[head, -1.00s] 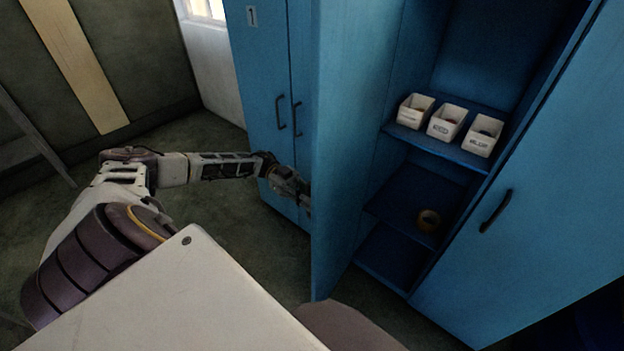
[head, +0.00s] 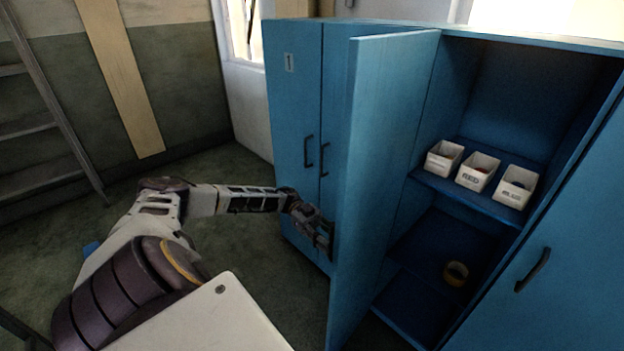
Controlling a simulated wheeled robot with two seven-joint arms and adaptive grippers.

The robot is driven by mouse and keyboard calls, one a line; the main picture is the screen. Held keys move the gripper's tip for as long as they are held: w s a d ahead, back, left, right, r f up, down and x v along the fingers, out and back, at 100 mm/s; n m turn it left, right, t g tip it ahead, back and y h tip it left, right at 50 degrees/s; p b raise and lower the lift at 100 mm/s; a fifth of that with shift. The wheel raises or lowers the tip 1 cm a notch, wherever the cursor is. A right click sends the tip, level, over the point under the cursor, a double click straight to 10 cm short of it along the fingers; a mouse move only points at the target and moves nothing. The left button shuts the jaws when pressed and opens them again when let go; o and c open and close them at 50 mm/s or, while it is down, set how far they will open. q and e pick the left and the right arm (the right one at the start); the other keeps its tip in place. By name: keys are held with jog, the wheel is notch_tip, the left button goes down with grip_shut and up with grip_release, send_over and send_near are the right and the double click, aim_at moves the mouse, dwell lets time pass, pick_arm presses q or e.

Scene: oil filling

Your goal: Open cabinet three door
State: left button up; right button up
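The blue cabinet door (head: 388,150) stands swung outward, and its inner face shows. The compartment behind it (head: 500,95) is open to view. My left gripper (head: 323,238) is at the outer side of this door, close to its free edge. No number shows on this door. My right gripper is not in view.
A closed door marked 1 (head: 291,100) and its closed neighbour stand to the left. Another closed blue door with a handle (head: 533,270) is at the right. Floor (head: 235,240) is clear left of the cabinet.

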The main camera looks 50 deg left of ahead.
pick_arm(q)
jog(key=w+a, duration=0.1)
jog(key=a, duration=1)
dwell(0.3)
dwell(0.5)
jog(key=shift+f, duration=0.1)
